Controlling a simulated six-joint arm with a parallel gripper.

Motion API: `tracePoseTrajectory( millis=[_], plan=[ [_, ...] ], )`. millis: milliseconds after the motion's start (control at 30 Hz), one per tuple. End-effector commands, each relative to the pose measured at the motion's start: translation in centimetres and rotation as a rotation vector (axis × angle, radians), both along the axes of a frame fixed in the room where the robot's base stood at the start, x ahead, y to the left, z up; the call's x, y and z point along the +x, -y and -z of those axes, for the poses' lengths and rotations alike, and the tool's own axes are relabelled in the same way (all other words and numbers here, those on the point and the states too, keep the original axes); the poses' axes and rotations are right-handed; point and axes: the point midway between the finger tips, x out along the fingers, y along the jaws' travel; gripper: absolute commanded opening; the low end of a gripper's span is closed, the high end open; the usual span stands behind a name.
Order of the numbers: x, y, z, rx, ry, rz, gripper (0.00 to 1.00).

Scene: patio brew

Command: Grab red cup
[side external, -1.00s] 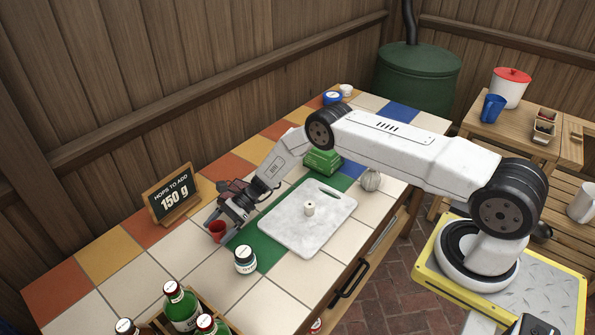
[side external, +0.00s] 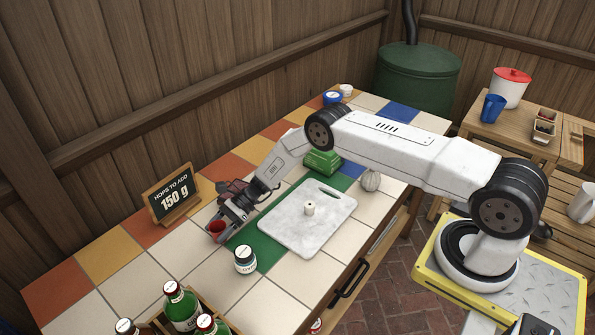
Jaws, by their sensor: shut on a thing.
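The fingers hide part of the cup. The cup appears to be at the counter's surface; I cannot tell whether it is lifted.
A white jar (side external: 245,260) stands close in front of the gripper. A sign (side external: 172,195) stands behind it, left. A marble board (side external: 290,225) with a small white item (side external: 309,208) lies to the right. Green bottles (side external: 181,306) stand in a wooden crate at the front.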

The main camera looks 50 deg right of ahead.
Motion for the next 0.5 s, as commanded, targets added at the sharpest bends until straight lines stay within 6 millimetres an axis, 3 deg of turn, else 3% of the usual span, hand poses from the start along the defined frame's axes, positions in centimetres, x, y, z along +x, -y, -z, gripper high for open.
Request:
tracePoseTrajectory(
  millis=[267,500],
  plan=[
    [0.0,0.0,-0.4,0.0,0.0,0.0,0.11],
    [0.1,0.0,-2.1,0.0,0.001,0.001,0.11]
  ],
)
